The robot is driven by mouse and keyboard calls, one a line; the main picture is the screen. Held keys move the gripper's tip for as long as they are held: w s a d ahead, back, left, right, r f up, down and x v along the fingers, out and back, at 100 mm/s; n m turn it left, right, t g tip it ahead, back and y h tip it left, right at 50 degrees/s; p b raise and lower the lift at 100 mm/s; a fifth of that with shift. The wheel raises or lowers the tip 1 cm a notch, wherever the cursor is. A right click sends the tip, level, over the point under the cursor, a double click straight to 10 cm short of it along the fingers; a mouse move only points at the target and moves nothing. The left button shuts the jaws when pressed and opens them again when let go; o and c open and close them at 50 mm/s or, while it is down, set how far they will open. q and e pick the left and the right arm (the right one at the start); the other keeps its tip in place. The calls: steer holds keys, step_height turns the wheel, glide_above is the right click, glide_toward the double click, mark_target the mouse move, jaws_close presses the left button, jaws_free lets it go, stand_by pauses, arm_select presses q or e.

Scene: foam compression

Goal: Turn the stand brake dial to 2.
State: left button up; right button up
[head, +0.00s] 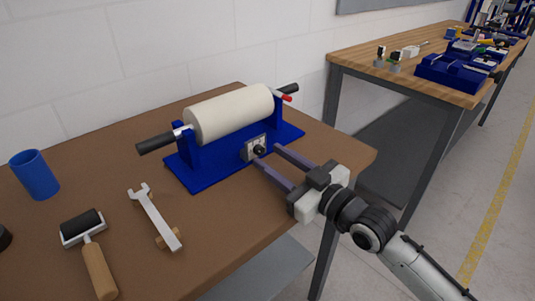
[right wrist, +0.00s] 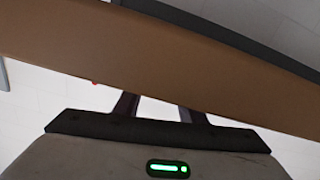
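The blue stand (head: 223,160) sits on the brown table and carries a cream foam roll (head: 229,112) with black handles at both ends. The brake dial (head: 260,150) is a small dark knob on a grey plate at the stand's front; its setting is too small to read. My right gripper (head: 267,155) is open, with its two fingers apart and pointing at the dial from the right. One fingertip is close to the knob; I cannot tell whether they touch. In the right wrist view the fingers (right wrist: 157,106) also show apart, with the dial not visible. My left gripper is not in view.
A second wooden table (head: 375,50) with blue equipment stands at the back right. The table's front right is bare.

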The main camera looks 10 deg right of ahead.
mark_target(259, 150)
steer(key=shift+x, duration=1.15)
